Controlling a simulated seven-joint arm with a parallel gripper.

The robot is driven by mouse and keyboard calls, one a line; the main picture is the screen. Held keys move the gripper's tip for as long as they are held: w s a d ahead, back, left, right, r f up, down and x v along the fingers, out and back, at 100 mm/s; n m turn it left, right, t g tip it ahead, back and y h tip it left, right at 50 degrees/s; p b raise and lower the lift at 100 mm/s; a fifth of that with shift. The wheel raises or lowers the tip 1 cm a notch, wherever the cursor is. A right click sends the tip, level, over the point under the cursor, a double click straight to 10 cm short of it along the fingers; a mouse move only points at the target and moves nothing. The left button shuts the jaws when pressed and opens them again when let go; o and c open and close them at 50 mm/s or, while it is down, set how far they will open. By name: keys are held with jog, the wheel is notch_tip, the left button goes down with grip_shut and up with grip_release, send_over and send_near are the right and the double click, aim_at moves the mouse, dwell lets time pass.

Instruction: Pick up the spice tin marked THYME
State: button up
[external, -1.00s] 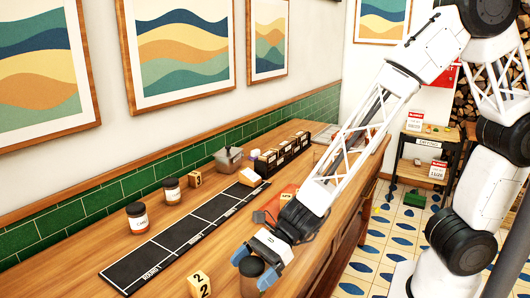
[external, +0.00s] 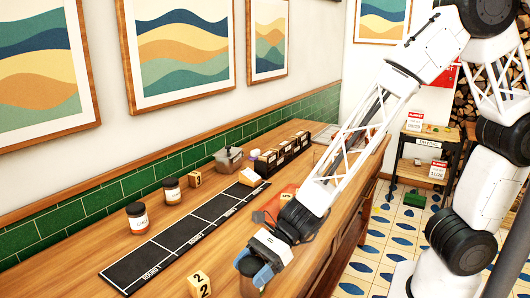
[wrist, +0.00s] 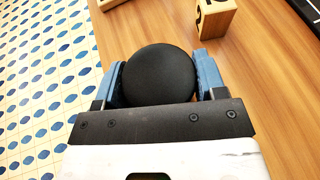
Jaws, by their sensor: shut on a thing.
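A spice tin with a round black lid (external: 246,266) stands near the front edge of the wooden counter. Its lid fills the space between the fingers in the wrist view (wrist: 158,75). My gripper (external: 254,271) is shut on this tin, with one blue finger on each side just below the lid. No label shows on the held tin, so I cannot read its marking. Two other dark-lidded tins with pale labels, a nearer one (external: 138,221) and a farther one (external: 171,192), stand by the wall; their words are too small to read.
A long black mat (external: 165,254) marked in sections lies along the counter. A dark rack (external: 285,156) and a grey container (external: 229,159) are farther back.

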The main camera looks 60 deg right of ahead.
jog(key=shift+r, duration=0.15)
jog(key=shift+r, duration=0.5)
jog(key=shift+s+d+r, duration=0.15)
jog(key=shift+r, duration=0.45)
jog(key=shift+s+d+r, duration=0.1)
jog(key=shift+r, duration=0.45)
jog(key=s+d, duration=0.3)
jog(key=s, duration=0.1)
jog(key=s+d+r, duration=0.1)
jog(key=s+d, duration=0.6)
jog(key=shift+s+r, duration=0.2)
jog(key=shift+s, duration=0.1)
